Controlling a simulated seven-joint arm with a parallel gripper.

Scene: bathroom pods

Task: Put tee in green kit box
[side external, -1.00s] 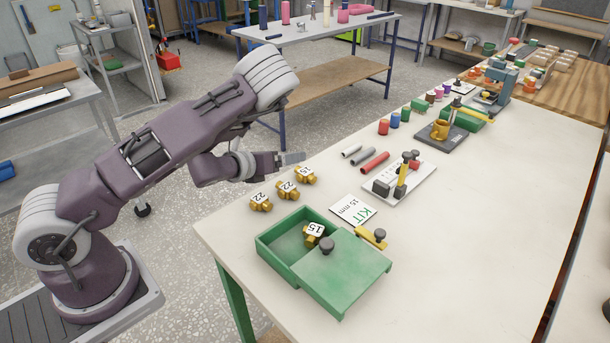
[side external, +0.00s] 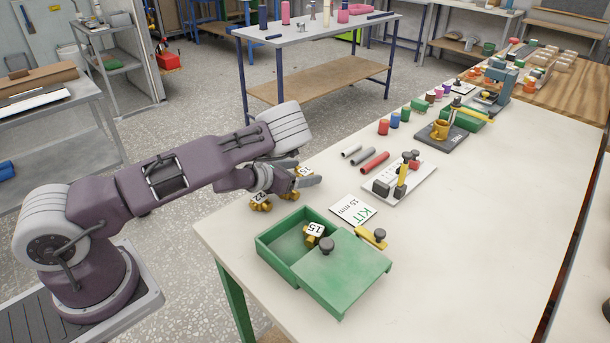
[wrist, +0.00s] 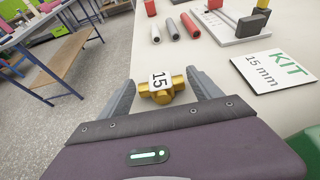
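The brass tee marked 15 (wrist: 160,85) lies on the bench between the two spread fingers of my gripper (wrist: 162,78), with small gaps visible beside it. In the side view my gripper (side external: 307,182) is low over this tee and partly hides it. The green kit box (side external: 262,243) stands nearer the camera, its left part open. Its green lid (side external: 350,276) with a dark knob covers the right part. Another brass fitting marked 15 (side external: 313,233) shows at the box, by the lid's edge. A brass fitting marked 22 (side external: 260,201) is left of my gripper.
A KIT 15 mm card (side external: 353,210) lies behind the box. Grey and red tubes (side external: 374,162) and a white fixture (side external: 400,181) stand farther back. The bench's right side is clear.

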